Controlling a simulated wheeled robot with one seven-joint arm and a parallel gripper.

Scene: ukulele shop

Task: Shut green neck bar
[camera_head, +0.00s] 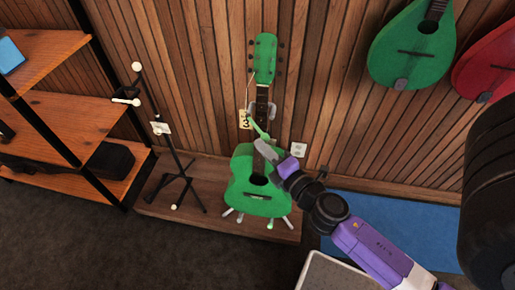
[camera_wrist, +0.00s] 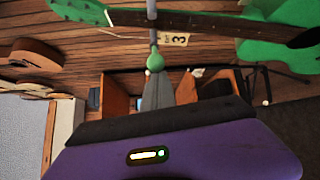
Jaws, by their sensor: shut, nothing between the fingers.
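A green ukulele (camera_head: 258,180) stands upright on a floor stand against the slatted wood wall. A slim green neck bar (camera_head: 257,126) shows across the front of its neck, slanting down to the right. In the wrist view the bar's green rounded end (camera_wrist: 155,62) lies right at my fingertips, with the ukulele's neck (camera_wrist: 215,22) running across behind it. My gripper (camera_head: 262,146) is shut and empty, in front of the neck just above the body. I cannot tell whether the fingertips (camera_wrist: 157,78) touch the bar's end. The bar's far end is partly hidden.
A yellow price tag marked 3 (camera_head: 244,119) hangs beside the neck. An empty black stand (camera_head: 176,160) and wooden shelves (camera_head: 70,115) stand to the left. A green instrument (camera_head: 414,45) and a red one (camera_head: 488,65) hang at upper right. Dark floor lies in front.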

